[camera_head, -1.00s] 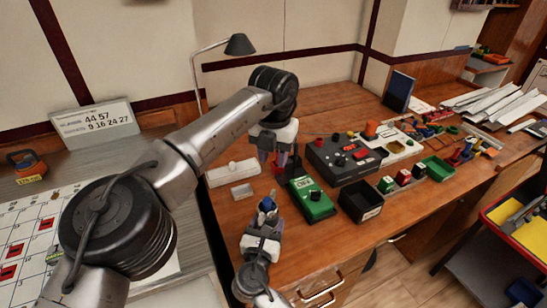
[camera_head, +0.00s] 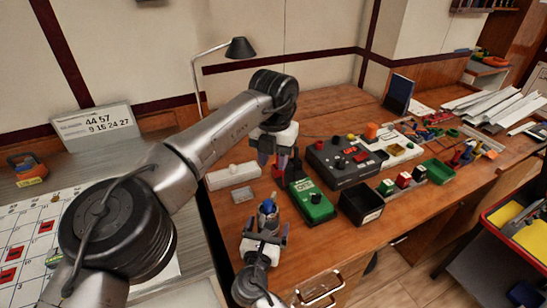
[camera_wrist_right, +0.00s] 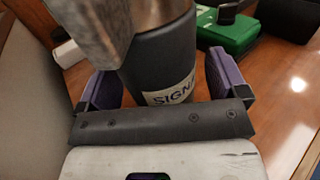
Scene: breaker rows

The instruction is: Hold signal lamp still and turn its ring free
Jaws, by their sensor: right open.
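The signal lamp (camera_head: 268,208) stands near the front left of the wooden bench, small and partly hidden by my right gripper in the head view. In the right wrist view, its dark body (camera_wrist_right: 160,65) with a "SIGN" label rises between my right gripper's (camera_wrist_right: 163,85) purple fingers. The fingers are spread, with gaps beside the body. A metallic part (camera_wrist_right: 100,25), perhaps the ring, covers its upper end. My left gripper (camera_head: 273,158) points down above the bench behind the lamp, its fingers apart. I see nothing held between them.
A green meter (camera_head: 312,201) and an open black bin (camera_head: 361,205) stand right of the lamp. A dark control panel (camera_head: 344,160) lies behind them. A white bar (camera_head: 232,174) and a small pale tray (camera_head: 243,194) lie to the left. The front bench strip is clear.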

